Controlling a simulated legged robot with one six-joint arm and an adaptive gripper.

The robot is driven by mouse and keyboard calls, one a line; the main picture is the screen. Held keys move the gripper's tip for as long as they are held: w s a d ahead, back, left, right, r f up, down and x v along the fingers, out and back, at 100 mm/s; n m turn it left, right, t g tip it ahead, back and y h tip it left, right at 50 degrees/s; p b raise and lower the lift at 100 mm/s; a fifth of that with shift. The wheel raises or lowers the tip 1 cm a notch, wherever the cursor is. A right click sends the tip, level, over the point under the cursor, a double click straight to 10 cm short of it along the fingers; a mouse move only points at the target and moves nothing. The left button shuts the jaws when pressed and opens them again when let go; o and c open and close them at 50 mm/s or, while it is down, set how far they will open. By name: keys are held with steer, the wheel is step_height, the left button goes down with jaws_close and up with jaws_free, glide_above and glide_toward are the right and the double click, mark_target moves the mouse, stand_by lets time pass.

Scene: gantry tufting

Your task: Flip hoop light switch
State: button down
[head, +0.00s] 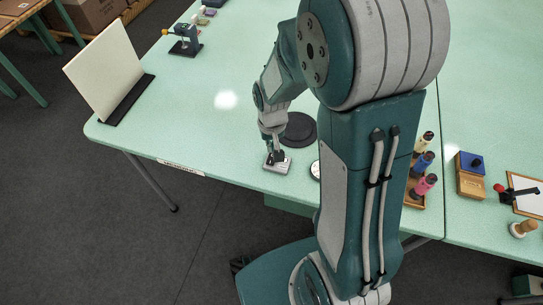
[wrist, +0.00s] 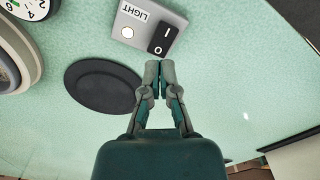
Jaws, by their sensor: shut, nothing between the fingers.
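The light switch is a small grey box (wrist: 146,22) labelled LIGHT, with a black rocker (wrist: 162,40) marked with a line and a circle and a pale round spot beside it. In the head view the box (head: 271,166) sits near the table's front edge. My gripper (wrist: 160,66) is shut and empty, its fingertips close to the circle end of the rocker. In the head view my gripper (head: 278,156) points down at the box and covers part of it. I cannot tell whether the fingertips touch the rocker.
A flat black disc (wrist: 104,87) lies beside the switch box. A round numbered dial (wrist: 28,8) is near it. A cream panel (head: 106,70) stands in a dark base at the table's left end. Colored bottles (head: 424,162) stand in a wooden rack to the right.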

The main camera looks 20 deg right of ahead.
steer(key=shift+f, duration=1.6)
stand_by(1.2)
steer(key=shift+r, duration=3.55)
steer(key=shift+s+r, duration=0.1)
steer(key=shift+r, duration=0.3)
steer(key=s+r+n+t, duration=0.1)
steer(key=s+r+t, duration=0.4)
steer(key=s+r, duration=0.9)
step_height(320, 180, up, 4)
steer(key=shift+r+t, duration=0.1)
steer(key=shift+t, duration=0.2)
